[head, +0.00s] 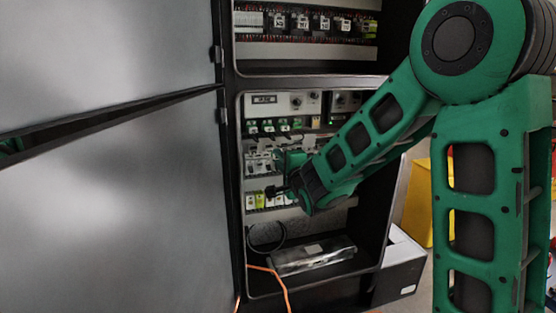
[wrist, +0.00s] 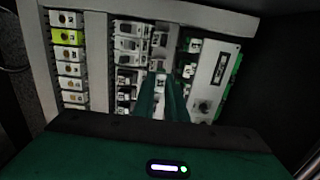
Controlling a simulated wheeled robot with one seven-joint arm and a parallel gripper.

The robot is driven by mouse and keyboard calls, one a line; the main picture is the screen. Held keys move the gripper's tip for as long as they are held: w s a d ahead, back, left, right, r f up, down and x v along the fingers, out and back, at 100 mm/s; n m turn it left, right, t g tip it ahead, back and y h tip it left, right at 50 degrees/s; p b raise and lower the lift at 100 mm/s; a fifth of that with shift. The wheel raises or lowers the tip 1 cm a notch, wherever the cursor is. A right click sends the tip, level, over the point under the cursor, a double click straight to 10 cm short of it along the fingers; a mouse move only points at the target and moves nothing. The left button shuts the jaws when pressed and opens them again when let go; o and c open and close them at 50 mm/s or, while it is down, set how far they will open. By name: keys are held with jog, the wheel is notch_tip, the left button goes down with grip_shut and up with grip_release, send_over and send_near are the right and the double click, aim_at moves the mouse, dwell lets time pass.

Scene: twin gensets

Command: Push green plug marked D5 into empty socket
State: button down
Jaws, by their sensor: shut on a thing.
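My gripper (head: 282,176) is inside the open cabinet, in front of the middle rows of devices. In the wrist view its two green fingers (wrist: 162,92) are close together around a small plug with a pale marked face (wrist: 160,82). The mark is too small to read, and the fingers hide the plug's sides. A row of green sockets with white-labelled plugs (head: 269,127) runs above the gripper in the head view. It stands right of the fingers in the wrist view (wrist: 188,70). I cannot make out which socket is empty. The held plug appears apart from this row.
A control panel with a display and knob (head: 284,103) sits above the green row. A grey box (head: 312,254) lies on the cabinet floor; an orange cable (head: 280,280) hangs out.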

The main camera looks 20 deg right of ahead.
jog(key=d+r, duration=0.6)
jog(key=d, duration=0.5)
dwell(1.4)
jog(key=shift+w+r, duration=0.1)
jog(key=shift+w, duration=0.05)
jog(key=w, duration=0.6)
dwell(0.8)
jog(key=shift+w, duration=1.55)
dwell(2.4)
